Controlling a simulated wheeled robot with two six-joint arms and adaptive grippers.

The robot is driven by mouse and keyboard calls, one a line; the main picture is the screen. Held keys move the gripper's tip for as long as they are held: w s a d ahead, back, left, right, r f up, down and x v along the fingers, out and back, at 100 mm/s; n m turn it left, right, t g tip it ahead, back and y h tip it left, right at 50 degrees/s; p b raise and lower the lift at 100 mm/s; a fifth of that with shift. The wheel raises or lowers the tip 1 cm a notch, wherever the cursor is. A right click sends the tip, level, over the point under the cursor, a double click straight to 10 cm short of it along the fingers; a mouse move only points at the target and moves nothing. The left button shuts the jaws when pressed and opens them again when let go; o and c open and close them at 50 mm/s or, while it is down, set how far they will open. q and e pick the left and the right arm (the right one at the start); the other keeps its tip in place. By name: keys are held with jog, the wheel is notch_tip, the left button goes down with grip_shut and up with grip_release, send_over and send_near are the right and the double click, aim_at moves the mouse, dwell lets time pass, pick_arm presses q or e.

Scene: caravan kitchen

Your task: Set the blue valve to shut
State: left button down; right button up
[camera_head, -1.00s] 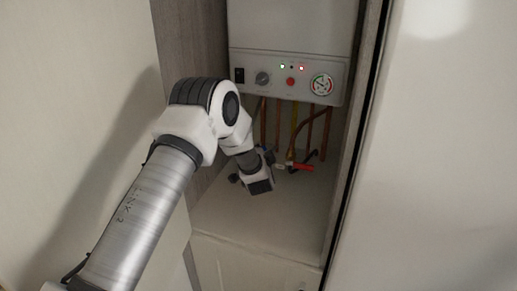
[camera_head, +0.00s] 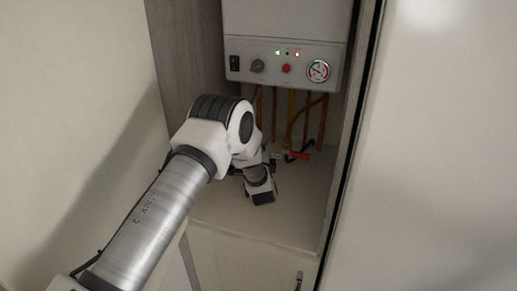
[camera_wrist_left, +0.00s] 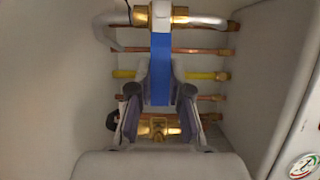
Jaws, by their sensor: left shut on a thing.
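The blue valve's lever (camera_wrist_left: 160,68) stands upright in the left wrist view. Its upper end lies at a brass fitting (camera_wrist_left: 178,15) on a grey pipe, and it points across that pipe. My left gripper (camera_wrist_left: 159,105) has one finger on each side of the lever's lower part and is shut on it. In the head view my left wrist and gripper (camera_head: 260,187) are low in the boiler cupboard; the fingertips and the blue lever are hidden there. My right gripper is in neither view.
A red valve handle (camera_head: 299,156) lies just right of my gripper. Copper pipes (camera_head: 323,119) and a yellow pipe (camera_wrist_left: 125,74) run behind. The boiler (camera_head: 285,58) hangs above, with a pressure gauge (camera_head: 318,70). Cupboard walls (camera_head: 185,45) are close on both sides.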

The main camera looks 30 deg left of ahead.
pick_arm(q)
jog(key=shift+w+a+r, duration=0.1)
jog(key=shift+r, duration=0.25)
jog(key=c, duration=1.1)
grip_release()
jog(key=shift+a+f, duration=0.1)
jog(key=shift+w+a+f, duration=0.1)
jog(key=shift+a+f, duration=0.1)
jog(key=shift+f, duration=0.05)
jog(key=v, duration=1.2)
jog(key=shift+f, duration=0.1)
